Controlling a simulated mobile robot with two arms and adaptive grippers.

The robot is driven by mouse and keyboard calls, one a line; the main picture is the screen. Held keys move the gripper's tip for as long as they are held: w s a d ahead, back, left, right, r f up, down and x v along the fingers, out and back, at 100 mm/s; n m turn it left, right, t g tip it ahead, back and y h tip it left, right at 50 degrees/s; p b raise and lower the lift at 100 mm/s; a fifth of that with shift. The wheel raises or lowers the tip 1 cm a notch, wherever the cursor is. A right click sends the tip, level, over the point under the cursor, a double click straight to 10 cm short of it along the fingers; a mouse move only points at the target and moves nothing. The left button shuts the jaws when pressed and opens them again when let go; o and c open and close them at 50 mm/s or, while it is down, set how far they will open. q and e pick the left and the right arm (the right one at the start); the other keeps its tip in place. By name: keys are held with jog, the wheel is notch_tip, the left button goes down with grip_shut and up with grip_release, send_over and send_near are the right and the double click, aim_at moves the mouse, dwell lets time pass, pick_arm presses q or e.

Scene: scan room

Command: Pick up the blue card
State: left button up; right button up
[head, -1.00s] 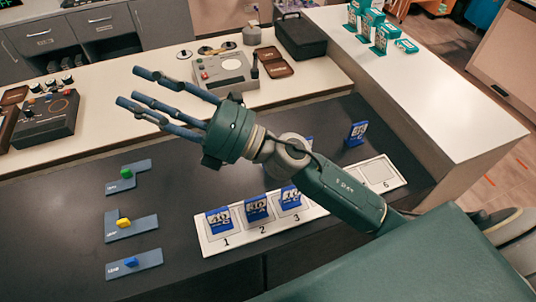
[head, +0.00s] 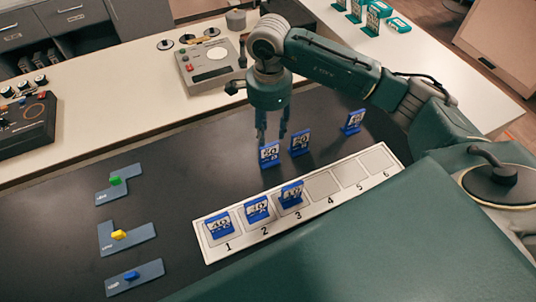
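Several blue cards with white printed faces stand upright on the dark counter. One card (head: 269,155) is right below my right gripper (head: 271,137), a second card (head: 300,143) is just right of it, and a third (head: 354,122) is farther right. My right gripper points down with its fingers apart, their tips at the top of the first card; whether they touch it I cannot tell. More blue cards stand in slots 1 (head: 220,226), 2 (head: 257,209) and 3 (head: 291,195) of the white numbered tray (head: 335,203). My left gripper is not in view.
Slots 4, 5 and 6 of the tray are empty. Slate plates with a green (head: 115,181), a yellow (head: 119,235) and a blue piece (head: 131,276) lie at left. A grey control box (head: 210,66) stands on the white ledge behind. The dark counter between is clear.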

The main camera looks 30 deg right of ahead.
aim_at(270, 146)
notch_tip(270, 146, down, 3)
jog(key=shift+f+p, duration=0.1)
jog(key=shift+p, duration=0.25)
notch_tip(270, 146, down, 5)
jog(key=p, duration=0.2)
jog(key=shift+d+p, duration=0.1)
jog(key=shift+p, duration=0.25)
jog(key=shift+f, duration=0.2)
grip_shut()
